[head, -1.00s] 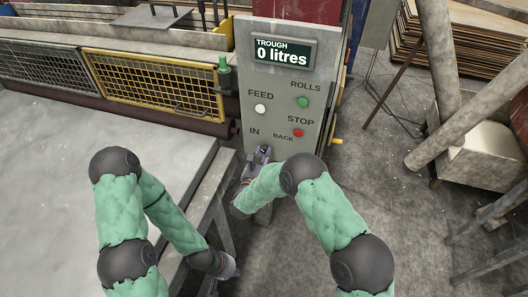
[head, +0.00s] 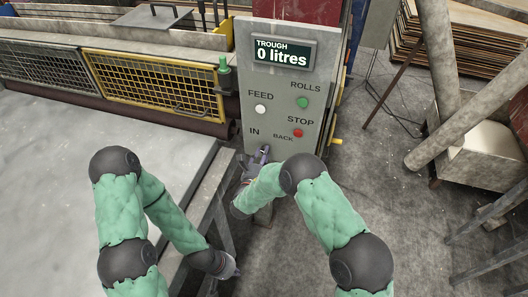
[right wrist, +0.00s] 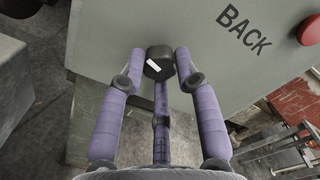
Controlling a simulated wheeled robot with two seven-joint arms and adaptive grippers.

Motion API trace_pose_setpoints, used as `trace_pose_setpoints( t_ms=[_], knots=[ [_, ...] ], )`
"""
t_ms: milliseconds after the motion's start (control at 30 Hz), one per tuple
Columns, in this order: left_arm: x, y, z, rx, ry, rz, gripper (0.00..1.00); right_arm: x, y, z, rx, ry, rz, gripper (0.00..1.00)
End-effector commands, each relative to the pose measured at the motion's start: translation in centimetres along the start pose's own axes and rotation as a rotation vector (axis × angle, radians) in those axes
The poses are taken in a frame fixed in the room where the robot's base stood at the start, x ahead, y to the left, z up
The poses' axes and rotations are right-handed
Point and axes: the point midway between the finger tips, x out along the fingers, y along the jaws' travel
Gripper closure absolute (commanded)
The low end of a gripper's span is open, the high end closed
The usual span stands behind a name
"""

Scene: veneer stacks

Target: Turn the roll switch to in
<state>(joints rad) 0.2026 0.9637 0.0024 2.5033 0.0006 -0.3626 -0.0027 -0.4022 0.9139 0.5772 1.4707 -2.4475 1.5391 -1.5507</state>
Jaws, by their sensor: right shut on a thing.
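The roll switch is a black round knob (right wrist: 158,62) with a short white mark, on the grey panel (head: 283,100). In the right wrist view it sits between my fingers, left of the word BACK (right wrist: 243,30); the white mark lies slanted, and I cannot tell which label it points to. My right gripper (right wrist: 160,55) is shut on this knob, its purple fingers around it. In the head view my right gripper (head: 260,157) is at the panel's bottom edge, below IN and BACK, and hides the switch. My left gripper (head: 230,266) hangs low beside the table, its fingers unclear.
Above the switch are a white FEED button (head: 260,109), a green ROLLS button (head: 303,102), a red STOP button (head: 298,133) and a display (head: 283,54) reading 0 litres. A grey table (head: 95,155) stands left. Open floor (head: 400,210) lies right.

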Motion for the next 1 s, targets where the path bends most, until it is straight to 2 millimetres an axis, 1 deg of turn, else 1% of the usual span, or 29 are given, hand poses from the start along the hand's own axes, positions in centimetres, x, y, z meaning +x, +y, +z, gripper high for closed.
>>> trace_pose_setpoints(
  t_ms=[167, 233, 400, 533, 867, 900, 933, 1000],
  knots=[
    [0.00, 0.00, 0.00, 0.000, 0.000, 0.000, 1.00, -0.04, 0.07, -0.04, -0.003, 0.000, 0.001, 0.91],
    [-0.05, 0.02, 0.00, 0.000, 0.000, 0.000, 1.00, -0.04, 0.06, -0.03, -0.032, 0.000, 0.002, 0.91],
    [-0.28, 0.10, 0.01, 0.000, 0.000, 0.000, 1.00, -0.04, 0.01, -0.02, -0.195, 0.000, 0.001, 0.91],
    [-0.37, 0.13, 0.01, 0.000, 0.000, 0.000, 1.00, -0.03, 0.01, -0.02, -0.281, 0.000, 0.001, 0.91],
    [-0.32, 0.11, 0.01, 0.000, 0.000, 0.000, 1.00, -0.03, 0.06, -0.04, -0.304, 0.000, 0.001, 0.91],
    [-0.33, 0.12, 0.01, 0.000, 0.000, 0.000, 1.00, -0.04, 0.05, -0.04, -0.303, 0.000, 0.001, 0.56],
    [-0.33, 0.12, 0.01, 0.000, 0.000, 0.000, 1.00, -0.03, 0.05, -0.03, -0.303, 0.000, 0.001, 0.53],
    [-0.34, 0.12, 0.01, 0.000, 0.000, 0.000, 1.00, -0.03, 0.04, -0.03, -0.303, 0.000, 0.001, 0.53]
  ],
)
